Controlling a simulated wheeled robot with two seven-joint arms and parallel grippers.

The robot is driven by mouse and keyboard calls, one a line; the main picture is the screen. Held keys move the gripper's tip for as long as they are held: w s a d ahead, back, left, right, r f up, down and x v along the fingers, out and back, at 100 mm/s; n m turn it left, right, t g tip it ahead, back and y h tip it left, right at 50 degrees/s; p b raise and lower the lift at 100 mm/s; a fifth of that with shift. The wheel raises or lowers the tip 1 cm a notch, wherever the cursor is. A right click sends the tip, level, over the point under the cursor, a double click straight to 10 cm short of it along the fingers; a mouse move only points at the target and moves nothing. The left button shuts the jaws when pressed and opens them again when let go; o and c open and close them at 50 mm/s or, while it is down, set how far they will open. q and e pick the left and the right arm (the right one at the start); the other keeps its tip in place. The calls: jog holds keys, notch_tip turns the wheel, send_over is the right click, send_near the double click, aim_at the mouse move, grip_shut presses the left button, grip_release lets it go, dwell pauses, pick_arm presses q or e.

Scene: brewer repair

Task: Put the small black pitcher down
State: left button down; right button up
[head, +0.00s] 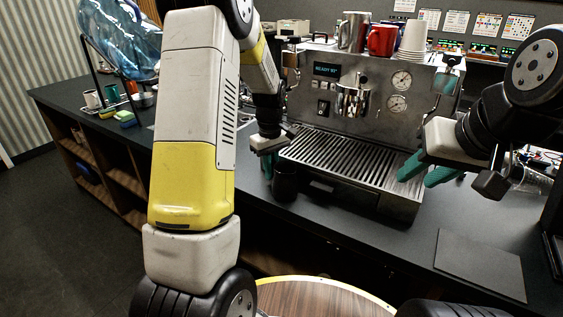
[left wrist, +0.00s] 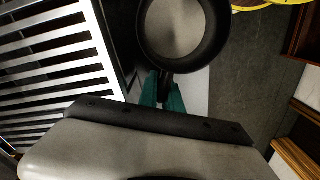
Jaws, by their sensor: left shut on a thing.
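The small black pitcher (head: 285,184) is upright at the front left corner of the espresso machine, at the counter's front edge. My left gripper (head: 268,166) is shut on its handle. In the left wrist view the green fingertips (left wrist: 162,92) pinch the black handle, and the pitcher's round black rim (left wrist: 143,40) and grey inside show from above. I cannot tell whether its base touches the counter. My right gripper (head: 424,172) has its green fingers apart and empty, at the right end of the drip tray.
The espresso machine (head: 330,109) with its slatted drip tray (head: 345,157) stands just behind the pitcher; the slats (left wrist: 45,75) are close in the wrist view. Cups, including a red mug (head: 381,40), stand on top. A dark mat (head: 480,264) lies at right. The counter (head: 250,188) left of the pitcher is clear.

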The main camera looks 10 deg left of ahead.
pick_arm(q)
jog(key=shift+f, duration=0.15)
jog(key=c, duration=1.5)
grip_release()
